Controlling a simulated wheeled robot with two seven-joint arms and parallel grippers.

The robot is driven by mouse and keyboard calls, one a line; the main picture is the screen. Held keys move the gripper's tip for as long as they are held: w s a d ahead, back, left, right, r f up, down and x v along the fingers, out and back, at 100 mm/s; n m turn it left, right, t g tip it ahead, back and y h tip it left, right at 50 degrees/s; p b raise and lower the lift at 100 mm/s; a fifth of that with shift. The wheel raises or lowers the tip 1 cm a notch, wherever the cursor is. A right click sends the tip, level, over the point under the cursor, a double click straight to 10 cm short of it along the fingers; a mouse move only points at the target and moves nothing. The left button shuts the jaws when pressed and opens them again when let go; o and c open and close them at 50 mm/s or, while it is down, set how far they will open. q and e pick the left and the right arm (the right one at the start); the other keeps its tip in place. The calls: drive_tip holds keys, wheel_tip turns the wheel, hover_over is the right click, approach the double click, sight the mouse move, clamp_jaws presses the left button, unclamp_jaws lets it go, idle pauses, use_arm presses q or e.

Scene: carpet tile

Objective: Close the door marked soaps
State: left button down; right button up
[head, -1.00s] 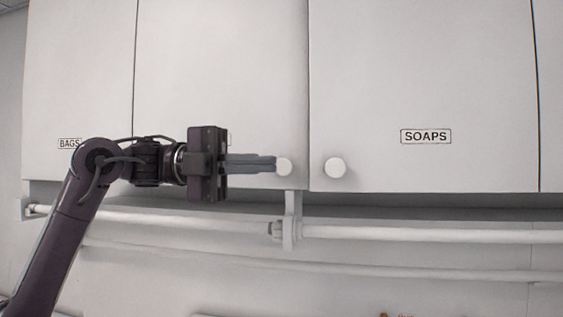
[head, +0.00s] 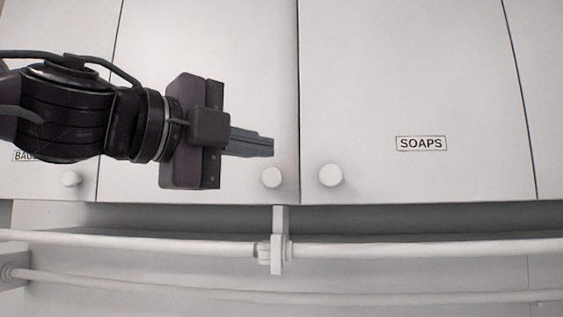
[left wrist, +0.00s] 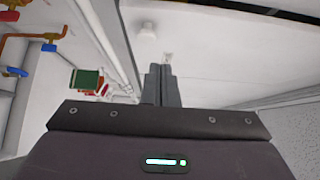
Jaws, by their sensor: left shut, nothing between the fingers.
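The white door marked SOAPS (head: 420,90) fills the right of the middle in the head view. Its face looks flush with the doors beside it, with a narrow seam along its left edge. Its label (head: 421,143) is at the lower right, and its round white knob (head: 330,175) is at the lower left corner. My left gripper (head: 270,146) is shut and empty, in front of the door to the left, with its tips just above that door's knob (head: 272,177) and left of the SOAPS door. Its fingers also show in the left wrist view (left wrist: 161,72). My right gripper is not in view.
A door marked BAGS, its label partly hidden by my arm, is at the left with its own knob (head: 71,178). Below the doors a white pipe (head: 400,248) runs across on a bracket (head: 279,240). The left wrist view shows red and orange pipework (left wrist: 30,37) at left.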

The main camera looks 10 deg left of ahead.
use_arm(q)
drive_tip(key=p, duration=0.3)
approach(319, 161)
drive_tip(key=s+d, duration=0.2)
drive_tip(key=w, duration=0.1)
drive_tip(key=w+d+p, duration=0.1)
drive_tip(key=w, duration=0.1)
drive_tip(key=w+d+p, duration=0.1)
drive_tip(key=w, duration=0.1)
drive_tip(key=shift+w+r, duration=0.1)
drive_tip(key=shift+w, duration=0.1)
drive_tip(key=shift+w+a+p, duration=0.3)
drive_tip(key=shift+w+p, duration=0.2)
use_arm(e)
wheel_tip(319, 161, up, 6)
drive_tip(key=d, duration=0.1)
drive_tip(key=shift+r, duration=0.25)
use_arm(q)
drive_tip(key=shift+d, duration=0.15)
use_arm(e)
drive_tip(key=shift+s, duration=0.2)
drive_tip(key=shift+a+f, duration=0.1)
